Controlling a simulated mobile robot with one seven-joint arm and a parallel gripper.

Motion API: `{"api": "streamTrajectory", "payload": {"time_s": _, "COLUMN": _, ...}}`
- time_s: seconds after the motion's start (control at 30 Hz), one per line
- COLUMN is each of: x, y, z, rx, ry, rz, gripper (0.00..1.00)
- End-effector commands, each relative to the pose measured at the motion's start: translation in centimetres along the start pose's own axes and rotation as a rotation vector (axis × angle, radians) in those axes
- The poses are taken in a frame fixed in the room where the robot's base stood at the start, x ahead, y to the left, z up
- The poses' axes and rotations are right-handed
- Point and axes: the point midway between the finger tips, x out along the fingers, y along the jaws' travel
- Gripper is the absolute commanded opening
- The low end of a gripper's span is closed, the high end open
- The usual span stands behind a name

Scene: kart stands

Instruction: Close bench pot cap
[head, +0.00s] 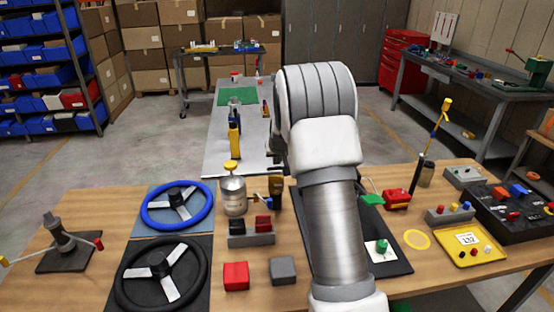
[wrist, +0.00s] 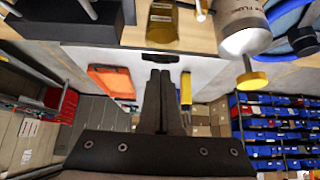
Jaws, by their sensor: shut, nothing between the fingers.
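My gripper (wrist: 160,74) is shut and empty, its dark fingers side by side in the wrist view. In the head view my own arm hides most of it. A small brown-amber pot (wrist: 163,27) stands beyond the fingertips, apart from them; it also shows in the head view (head: 275,184), partly beside my arm. I cannot tell which part is its cap or how it sits. A silver canister (head: 233,196) with a yellow knob top (head: 231,167) stands just left of it; it shows tilted in the wrist view (wrist: 243,28).
The wooden bench (head: 80,205) holds a blue steering wheel (head: 177,207), a black one (head: 162,273), a switch box (head: 250,236), red (head: 236,275) and grey (head: 283,270) blocks. A yellow tray (head: 470,249) is at right. A grey table (head: 222,150) stands behind.

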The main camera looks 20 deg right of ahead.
Motion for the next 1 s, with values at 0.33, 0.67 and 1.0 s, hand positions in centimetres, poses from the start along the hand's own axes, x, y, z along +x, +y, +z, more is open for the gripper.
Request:
{"api": "streamTrajectory", "payload": {"time_s": 0.33, "x": 0.36, "y": 0.04, "z": 0.51, "rx": 0.0, "ry": 0.039, "rz": 0.0, "gripper": 0.0}}
{"api": "streamTrajectory", "payload": {"time_s": 0.67, "x": 0.33, "y": 0.01, "z": 0.62, "rx": 0.0, "ry": 0.066, "rz": 0.0, "gripper": 0.0}}
{"api": "streamTrajectory", "payload": {"time_s": 1.0, "x": 0.45, "y": -0.03, "z": 0.88, "rx": 0.0, "ry": 0.102, "rz": 0.0, "gripper": 0.0}}
